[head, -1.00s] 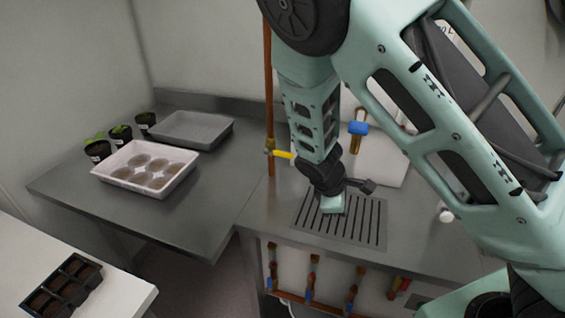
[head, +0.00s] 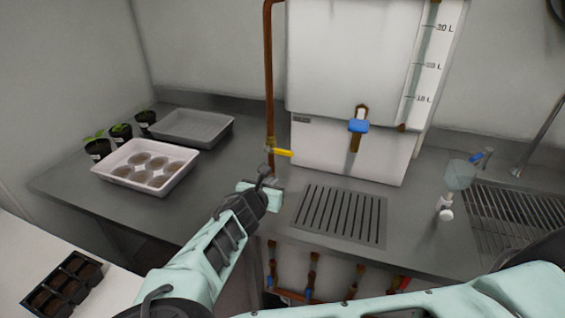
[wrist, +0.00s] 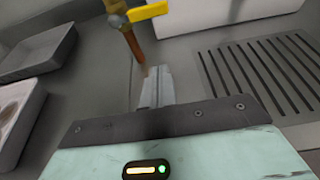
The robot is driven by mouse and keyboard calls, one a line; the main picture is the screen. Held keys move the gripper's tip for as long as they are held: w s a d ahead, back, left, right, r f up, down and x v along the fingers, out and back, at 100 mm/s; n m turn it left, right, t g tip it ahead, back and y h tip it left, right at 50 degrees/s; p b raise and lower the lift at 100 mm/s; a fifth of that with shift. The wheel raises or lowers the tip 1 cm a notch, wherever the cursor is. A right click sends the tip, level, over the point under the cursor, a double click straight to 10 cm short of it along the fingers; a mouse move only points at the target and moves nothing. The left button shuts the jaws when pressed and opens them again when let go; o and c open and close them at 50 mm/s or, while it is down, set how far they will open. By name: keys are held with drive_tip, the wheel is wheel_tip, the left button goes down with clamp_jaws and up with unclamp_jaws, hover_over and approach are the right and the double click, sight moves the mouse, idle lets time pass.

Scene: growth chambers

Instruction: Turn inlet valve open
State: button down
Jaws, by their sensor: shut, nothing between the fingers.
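A valve with a yellow lever (head: 283,152) sits low on the vertical copper pipe (head: 268,80) beside the white tank (head: 350,60). The lever points right, across the pipe. In the wrist view the yellow lever (wrist: 148,11) is at the top, beyond my fingertips. My gripper (head: 264,173) is shut and empty, just below and in front of the valve in the head view. In the wrist view my gripper's fingers (wrist: 157,80) are together, close to the pipe's lower part. I see a gap between them and the lever. The pipe's foot is partly hidden behind the gripper.
A blue-handled tap (head: 358,126) is on the tank front, above a slotted drain (head: 340,214). A white tray (head: 150,187), a grey tray (head: 190,128) and small potted plants (head: 120,133) stand left. Several small valves (head: 312,272) are under the counter.

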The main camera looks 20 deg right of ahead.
sight(278, 152)
drive_tip(key=p+x, duration=0.3)
drive_tip(key=x, duration=0.6)
drive_tip(key=shift+w+d, duration=0.25)
wheel_tip(278, 152, up, 2)
drive_tip(key=shift+w+r+p, duration=0.1)
drive_tip(key=shift+w+p, duration=0.1)
drive_tip(key=shift+p, duration=0.9)
drive_tip(key=shift+d+r+p, duration=0.1)
drive_tip(key=shift+r+p, duration=0.35)
drive_tip(key=shift+r, duration=0.25)
